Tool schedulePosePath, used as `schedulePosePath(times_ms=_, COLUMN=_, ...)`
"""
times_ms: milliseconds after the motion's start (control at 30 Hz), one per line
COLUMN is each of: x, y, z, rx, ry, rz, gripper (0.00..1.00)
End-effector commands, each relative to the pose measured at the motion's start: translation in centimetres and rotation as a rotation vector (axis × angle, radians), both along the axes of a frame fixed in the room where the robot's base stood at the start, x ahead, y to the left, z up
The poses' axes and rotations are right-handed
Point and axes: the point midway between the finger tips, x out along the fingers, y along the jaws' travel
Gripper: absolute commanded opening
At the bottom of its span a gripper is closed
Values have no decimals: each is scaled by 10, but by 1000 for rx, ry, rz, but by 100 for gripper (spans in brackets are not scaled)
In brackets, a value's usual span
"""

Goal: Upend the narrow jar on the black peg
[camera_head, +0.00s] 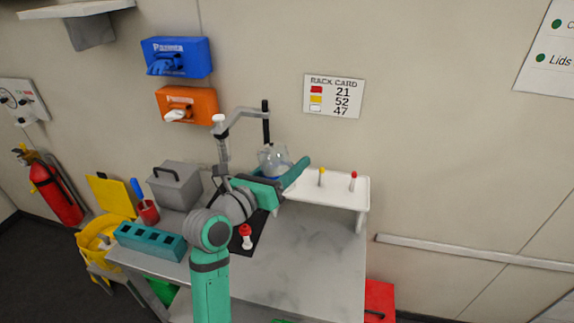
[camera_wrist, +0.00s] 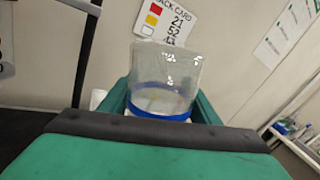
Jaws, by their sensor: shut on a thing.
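A clear jar (camera_head: 271,156) with a blue band near its lower end is held between the green fingers of my gripper (camera_head: 293,176). In the wrist view the jar (camera_wrist: 165,72) stands up between the fingers, with the band low down; which end is its mouth I cannot tell. My gripper is shut on the jar, above the back of the bench. A black upright rod (camera_head: 266,122) shows just behind and above the jar, at the end of a grey bracket arm; it is the only black peg-like thing I make out.
A white raised shelf (camera_head: 338,190) bears a yellow-topped peg (camera_head: 321,177) and a red-topped peg (camera_head: 353,181). A red-topped white piece (camera_head: 246,237) stands on a black mat. A grey box (camera_head: 176,187) and teal rack (camera_head: 150,241) occupy the left. The bench's front right is clear.

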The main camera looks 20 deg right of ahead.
Motion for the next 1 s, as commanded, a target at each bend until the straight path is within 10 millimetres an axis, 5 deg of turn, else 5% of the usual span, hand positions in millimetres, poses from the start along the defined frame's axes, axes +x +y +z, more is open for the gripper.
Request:
schedulePosePath(times_ms=267, x=10, y=-3, z=-5, rx=167, ry=-254, rz=0, gripper=27)
schedulePosePath(times_ms=1000, x=73, y=-46, z=-13, rx=166, ry=-250, rz=-1, gripper=27)
